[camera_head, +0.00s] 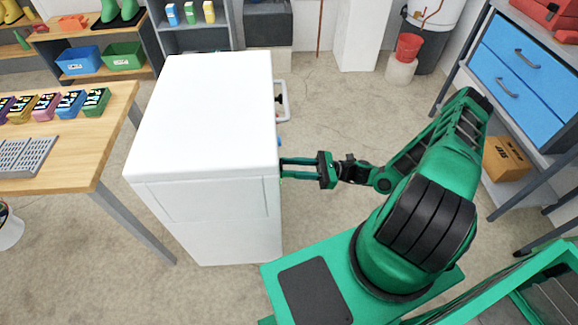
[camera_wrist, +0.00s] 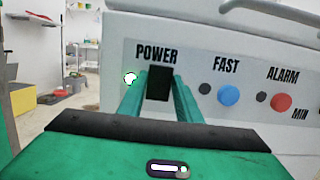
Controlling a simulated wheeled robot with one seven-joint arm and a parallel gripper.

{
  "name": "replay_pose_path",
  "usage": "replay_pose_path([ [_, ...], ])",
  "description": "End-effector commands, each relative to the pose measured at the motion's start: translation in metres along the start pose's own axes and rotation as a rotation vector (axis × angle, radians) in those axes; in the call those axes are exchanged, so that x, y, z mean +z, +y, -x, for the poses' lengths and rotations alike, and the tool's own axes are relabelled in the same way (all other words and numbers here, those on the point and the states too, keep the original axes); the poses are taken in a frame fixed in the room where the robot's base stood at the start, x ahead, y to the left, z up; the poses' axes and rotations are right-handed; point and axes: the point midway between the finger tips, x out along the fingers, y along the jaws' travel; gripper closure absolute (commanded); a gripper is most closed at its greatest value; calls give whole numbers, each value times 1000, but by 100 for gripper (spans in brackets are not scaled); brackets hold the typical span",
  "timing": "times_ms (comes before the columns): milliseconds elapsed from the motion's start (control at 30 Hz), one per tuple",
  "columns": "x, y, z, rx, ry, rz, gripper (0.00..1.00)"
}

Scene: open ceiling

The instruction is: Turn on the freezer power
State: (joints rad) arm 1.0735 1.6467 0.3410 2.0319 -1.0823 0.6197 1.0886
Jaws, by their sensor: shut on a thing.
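The white chest freezer (camera_head: 205,115) stands left of my arm, its lid down. In the wrist view its control panel (camera_wrist: 215,62) carries a black switch (camera_wrist: 159,82) under the word POWER. A small light (camera_wrist: 130,78) left of the switch looks bright white-green. My gripper (camera_head: 284,168) reaches the freezer's right side. In the wrist view its two green fingers (camera_wrist: 161,88) are on either side of the black switch, shut on it.
A blue FAST button (camera_wrist: 228,95) and a red ALARM button (camera_wrist: 281,102) are right of the switch. A wooden table (camera_head: 110,150) stands left of the freezer. A blue drawer cabinet (camera_head: 525,65) is at the right. The floor (camera_head: 335,120) behind my gripper is clear.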

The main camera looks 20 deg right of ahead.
Motion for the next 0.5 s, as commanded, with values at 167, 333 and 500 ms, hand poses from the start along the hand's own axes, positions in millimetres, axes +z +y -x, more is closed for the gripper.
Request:
replay_pose_path([
  [167, -3, -4, 1, -11, -81, 7, 91],
  [333, -5, -5, 2, -12, -135, 8, 91],
  [500, -5, -5, 2, -10, -153, 9, 91],
])
